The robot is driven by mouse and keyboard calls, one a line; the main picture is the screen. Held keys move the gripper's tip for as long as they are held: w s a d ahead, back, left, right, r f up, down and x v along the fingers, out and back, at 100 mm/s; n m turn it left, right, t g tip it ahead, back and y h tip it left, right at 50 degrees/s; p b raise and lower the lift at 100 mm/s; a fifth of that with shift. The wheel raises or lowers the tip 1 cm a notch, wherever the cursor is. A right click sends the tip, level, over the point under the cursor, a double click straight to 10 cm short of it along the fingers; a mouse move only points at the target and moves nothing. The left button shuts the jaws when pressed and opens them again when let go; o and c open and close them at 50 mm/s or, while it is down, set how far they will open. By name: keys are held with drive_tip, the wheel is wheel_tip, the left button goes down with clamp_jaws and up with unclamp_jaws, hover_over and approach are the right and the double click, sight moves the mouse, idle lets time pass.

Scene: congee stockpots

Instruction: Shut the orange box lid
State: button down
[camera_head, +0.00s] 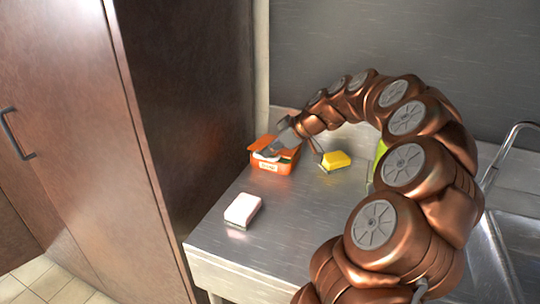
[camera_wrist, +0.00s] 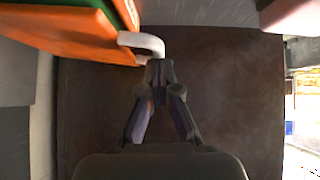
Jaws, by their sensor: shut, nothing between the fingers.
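The orange box (camera_head: 271,167) stands on the metal counter near the tall brown cabinet. Its top looks at least partly open, with pale contents showing, but my gripper hides part of it and the lid's exact angle is unclear. My gripper (camera_head: 275,146) is at the box's top in the head view; I cannot tell whether it touches. In the wrist view my gripper (camera_wrist: 158,66) has its fingertips together and empty. Orange panels (camera_wrist: 75,32) of the box fill the upper left there, with a white curved piece (camera_wrist: 143,43) just beside the fingertips.
A yellow sponge (camera_head: 336,160) lies right of the box. A pale pink block (camera_head: 242,209) lies nearer the counter's front. A green item (camera_head: 379,158) is partly behind my arm. The brown cabinet (camera_head: 190,100) borders the left; a sink (camera_head: 515,245) is right.

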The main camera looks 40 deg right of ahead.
drive_tip(key=shift+s+a+f+n+t+h+b, duration=0.15)
drive_tip(key=shift+f+h+b, duration=0.15)
drive_tip(key=shift+f+b, duration=0.8)
drive_tip(key=shift+s+a+f+n+t+h+b, duration=0.15)
drive_tip(key=shift+f+h+b, duration=0.2)
drive_tip(key=shift+b, duration=1.4)
drive_tip(key=w+a+r+v, duration=0.1)
drive_tip(key=r+v, duration=0.1)
drive_tip(key=v, duration=1.1)
drive_tip(key=shift+w+b, duration=0.3)
drive_tip(key=shift+w, duration=0.1)
